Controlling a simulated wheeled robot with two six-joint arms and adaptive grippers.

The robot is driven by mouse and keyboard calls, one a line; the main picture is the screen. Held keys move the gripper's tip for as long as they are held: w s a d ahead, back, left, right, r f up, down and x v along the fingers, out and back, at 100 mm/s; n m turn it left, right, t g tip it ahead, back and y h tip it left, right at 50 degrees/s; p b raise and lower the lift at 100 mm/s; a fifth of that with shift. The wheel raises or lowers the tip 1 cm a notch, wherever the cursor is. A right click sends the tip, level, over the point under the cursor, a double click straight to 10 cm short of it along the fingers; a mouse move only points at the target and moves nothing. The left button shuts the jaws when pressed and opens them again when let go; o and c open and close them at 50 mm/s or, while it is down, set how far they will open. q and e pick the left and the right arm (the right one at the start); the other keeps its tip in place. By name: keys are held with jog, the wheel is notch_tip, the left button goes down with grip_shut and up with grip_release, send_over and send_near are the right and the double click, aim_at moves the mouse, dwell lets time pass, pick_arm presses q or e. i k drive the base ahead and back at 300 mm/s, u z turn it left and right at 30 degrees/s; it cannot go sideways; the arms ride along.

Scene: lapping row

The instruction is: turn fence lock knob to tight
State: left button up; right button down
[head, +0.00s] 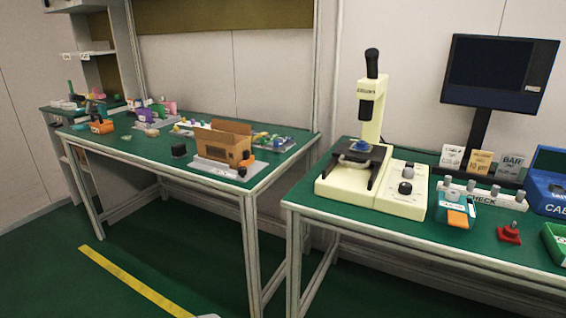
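Neither of my grippers is in view. No part is clearly readable as the fence lock knob. On the left table, a brown open box-shaped piece (222,145) sits on a light grey base plate (215,172). A small black knob-like part (242,172) and an orange part (248,159) are at its right end. On the right table, a cream microscope-like machine (372,110) stands on a base with a control panel (398,199) carrying dark and grey knobs. I cannot tell any knob's setting from here.
A gap separates the left table (180,198) from the right table (300,203). A monitor (497,72), label cards (481,162), a CHECK rack (485,198), a red part (509,234) and a blue bin (548,190) crowd the right. Floor beside the yellow stripe (135,282) is clear.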

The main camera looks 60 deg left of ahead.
aim_at(242, 171)
jog(key=u, duration=0.7)
jog(key=i, duration=1)
jog(key=u, duration=0.95)
